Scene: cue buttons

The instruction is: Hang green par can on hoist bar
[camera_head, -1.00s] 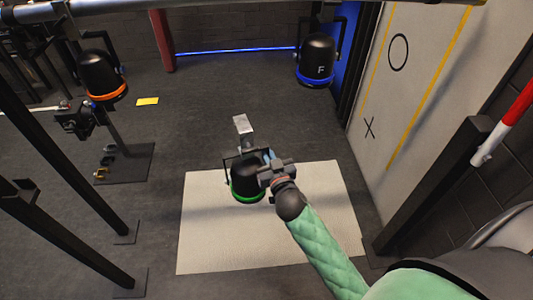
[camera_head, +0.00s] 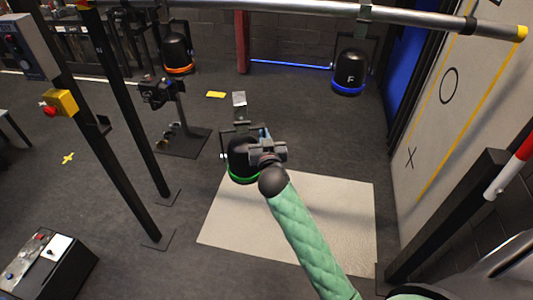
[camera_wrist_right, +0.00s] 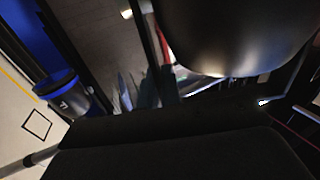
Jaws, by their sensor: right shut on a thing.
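The green par can (camera_head: 243,160), a black can with a green rim and a yoke with a grey clamp (camera_head: 239,105) on top, is held upright in my right gripper (camera_head: 262,148). The gripper is shut on it; the fingertips are partly hidden against the can. In the right wrist view the can's dark body (camera_wrist_right: 235,35) fills the top. The hoist bar (camera_head: 300,12), a grey pipe with a yellow end, crosses the top of the head view. The held can appears below the bar in the picture, clear of it. My left gripper is not seen.
A blue-rimmed par can (camera_head: 349,72) and an orange-rimmed par can (camera_head: 178,54) hang from the bar. Dark posts (camera_head: 128,110) stand at left, one with a red button on a yellow box (camera_head: 60,103). A pale mat (camera_head: 330,220) lies below. A control box (camera_head: 50,262) sits lower left.

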